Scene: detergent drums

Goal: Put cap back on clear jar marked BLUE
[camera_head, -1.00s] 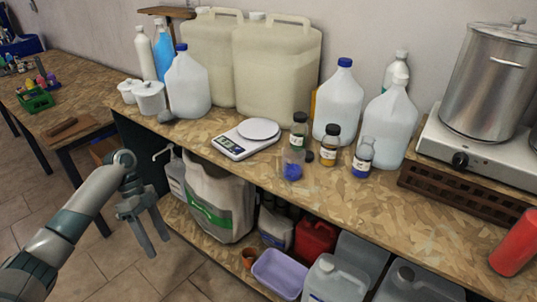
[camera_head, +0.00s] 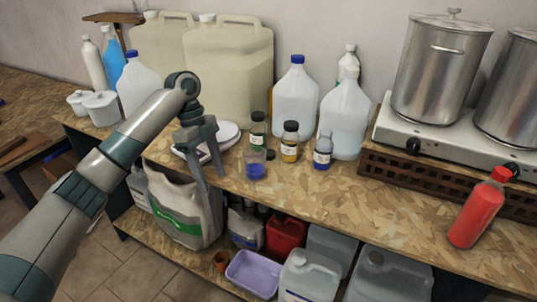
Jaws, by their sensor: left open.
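A clear open jar (camera_head: 256,168) with blue contents stands near the front edge of the bench; its marking is too small to read. A small dark cap (camera_head: 270,155) appears to lie just behind and right of it. Another small jar (camera_head: 323,152) with blue contents stands further right with a cap on. My left gripper (camera_head: 211,180) is open and empty, fingers pointing down, to the left of the open jar and apart from it in the picture. It covers part of the white scale (camera_head: 226,132). My right gripper is not in view.
A green-labelled jar (camera_head: 258,127) and a yellow-labelled jar (camera_head: 290,143) stand close behind the open jar. Large white jugs (camera_head: 295,100) stand at the back. A red bottle (camera_head: 476,212) stands at right. The bench front between is clear.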

